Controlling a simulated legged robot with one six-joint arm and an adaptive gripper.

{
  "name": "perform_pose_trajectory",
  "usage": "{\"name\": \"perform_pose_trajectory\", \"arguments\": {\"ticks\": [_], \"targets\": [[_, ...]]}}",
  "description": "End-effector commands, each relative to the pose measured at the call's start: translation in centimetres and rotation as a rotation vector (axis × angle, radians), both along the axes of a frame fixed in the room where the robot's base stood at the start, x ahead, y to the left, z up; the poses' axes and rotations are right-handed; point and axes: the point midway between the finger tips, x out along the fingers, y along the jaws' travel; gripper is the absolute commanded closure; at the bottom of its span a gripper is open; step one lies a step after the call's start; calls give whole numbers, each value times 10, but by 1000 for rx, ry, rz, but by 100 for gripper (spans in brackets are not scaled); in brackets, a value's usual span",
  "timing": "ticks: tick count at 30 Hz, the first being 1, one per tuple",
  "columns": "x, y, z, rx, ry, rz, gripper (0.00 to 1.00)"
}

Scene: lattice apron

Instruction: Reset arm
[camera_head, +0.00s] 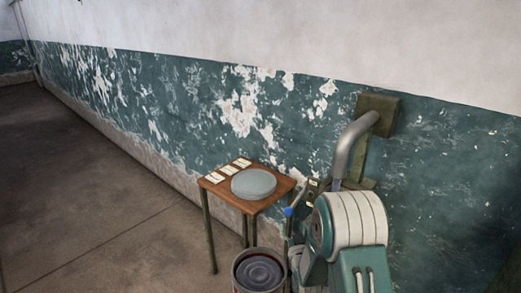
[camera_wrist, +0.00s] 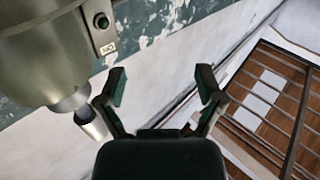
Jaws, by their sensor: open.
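My gripper (camera_wrist: 162,86) shows in the wrist view with its two dark green fingers spread apart. Nothing is between the fingertips. Behind them is a pale wall area with peeling dark green paint. In the head view, my white and teal arm (camera_head: 350,225) is at the lower right, close to the wall; I cannot make out the gripper there.
A small wooden table (camera_head: 213,189) by the wall bears a grey round disc (camera_head: 254,183) and several pale cards (camera_head: 229,170). A round container (camera_head: 258,270) stands in front. A curved grey pipe (camera_head: 350,143) is behind my arm. The floor at left is clear.

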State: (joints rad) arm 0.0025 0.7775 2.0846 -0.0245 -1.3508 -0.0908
Motion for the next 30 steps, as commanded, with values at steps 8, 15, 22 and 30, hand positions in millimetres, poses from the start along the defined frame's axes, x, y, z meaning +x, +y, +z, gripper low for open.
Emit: {"name": "perform_pose_trajectory", "arguments": {"ticks": [8, 15, 22, 30], "targets": [[-11, -1, 68, 9, 186, -8, 13], [-49, -2, 116, 22, 374, -17, 13], [-106, -3, 152, 35, 552, -29, 13], [-194, -4, 181, 51, 762, -43, 13]]}}
